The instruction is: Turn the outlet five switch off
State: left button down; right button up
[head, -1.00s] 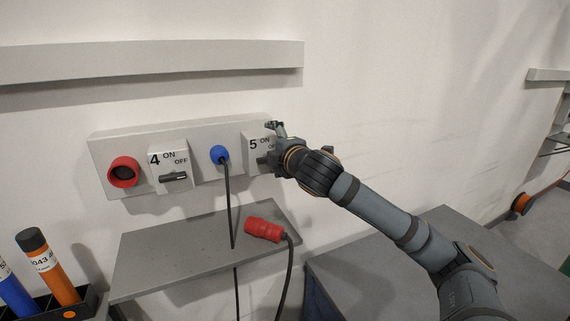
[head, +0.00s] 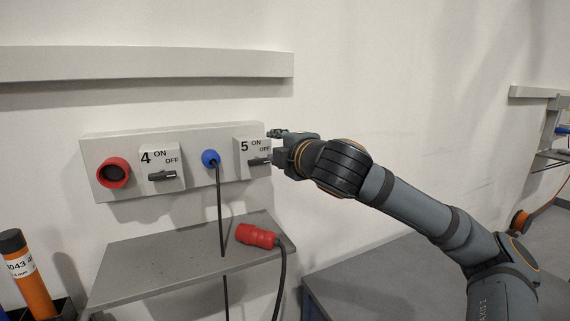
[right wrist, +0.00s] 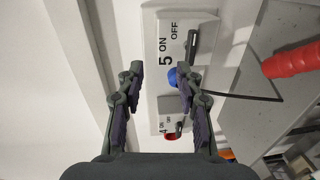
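The outlet five switch box (head: 247,145) is at the right end of the wall panel, marked 5, ON and OFF. Its dark handle (head: 259,162) lies about level beneath the OFF label. My right gripper (head: 275,147) is just right of the box, its fingers spread. In the right wrist view the gripper (right wrist: 159,73) is open with nothing between its fingertips. My left gripper is not in view.
A blue plug (head: 210,158) with a hanging cable sits left of switch five. Switch four (head: 160,165) and a red socket (head: 113,173) are further left. A red connector (head: 257,235) lies on the shelf (head: 150,265) below.

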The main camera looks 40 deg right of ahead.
jog(key=b+v, duration=0.3)
jog(key=shift+s+f, duration=0.25)
jog(key=shift+s, duration=0.2)
jog(key=shift+f, duration=0.1)
dwell(0.5)
